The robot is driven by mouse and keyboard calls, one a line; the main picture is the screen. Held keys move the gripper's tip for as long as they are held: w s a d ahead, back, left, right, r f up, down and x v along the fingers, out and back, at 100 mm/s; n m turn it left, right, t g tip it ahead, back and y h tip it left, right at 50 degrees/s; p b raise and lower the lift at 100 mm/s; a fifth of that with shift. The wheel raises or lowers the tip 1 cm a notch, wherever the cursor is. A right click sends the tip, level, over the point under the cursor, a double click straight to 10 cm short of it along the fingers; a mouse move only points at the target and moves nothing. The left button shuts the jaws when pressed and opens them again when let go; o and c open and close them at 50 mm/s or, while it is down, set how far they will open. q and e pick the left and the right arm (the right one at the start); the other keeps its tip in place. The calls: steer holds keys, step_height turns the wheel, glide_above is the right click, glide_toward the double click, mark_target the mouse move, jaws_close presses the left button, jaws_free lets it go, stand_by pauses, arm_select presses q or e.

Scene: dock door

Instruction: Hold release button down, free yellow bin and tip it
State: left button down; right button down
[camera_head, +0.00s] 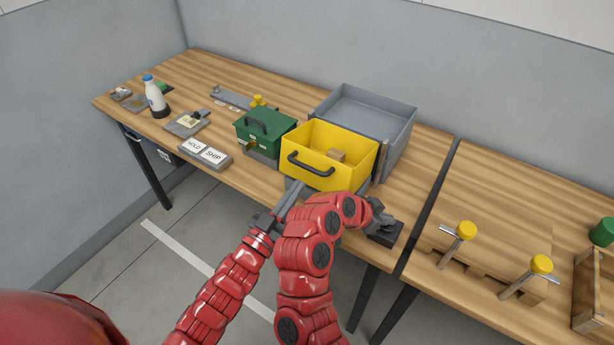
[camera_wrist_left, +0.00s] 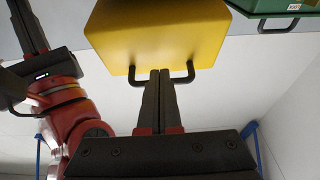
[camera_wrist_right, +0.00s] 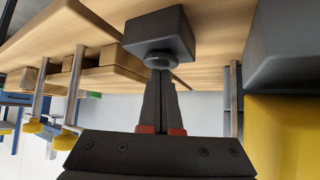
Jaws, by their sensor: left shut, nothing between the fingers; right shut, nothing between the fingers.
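The yellow bin (camera_head: 341,176) sits at the table's front edge, a small brown block (camera_head: 337,155) inside it. Its black handle (camera_head: 311,167) faces me. My left gripper (camera_head: 299,184) is shut and empty just below the handle; in the left wrist view its fingertips (camera_wrist_left: 160,72) cross the handle bar (camera_wrist_left: 139,82), and I cannot tell whether they touch. A black box (camera_wrist_right: 155,32) with a round button (camera_wrist_right: 160,59) shows in the right wrist view. My right gripper (camera_wrist_right: 160,72) is shut with its tips at the button; contact is unclear. The box also shows in the head view (camera_head: 385,236).
A grey open bin (camera_head: 365,105) stands behind the yellow bin. A green box (camera_head: 264,133) stands left of it. HOLD and SHIP signs (camera_head: 205,154) lie further left. Yellow-topped posts (camera_head: 460,238) stand on the right table. My right forearm crosses in front of the yellow bin.

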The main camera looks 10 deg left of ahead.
arm_select(q)
steer(key=shift+s+a, duration=0.35)
steer(key=shift+s, duration=0.45)
steer(key=shift+s+a, duration=0.35)
steer(key=shift+s, duration=0.45)
steer(key=shift+s+a, duration=0.35)
steer(key=shift+s, duration=0.45)
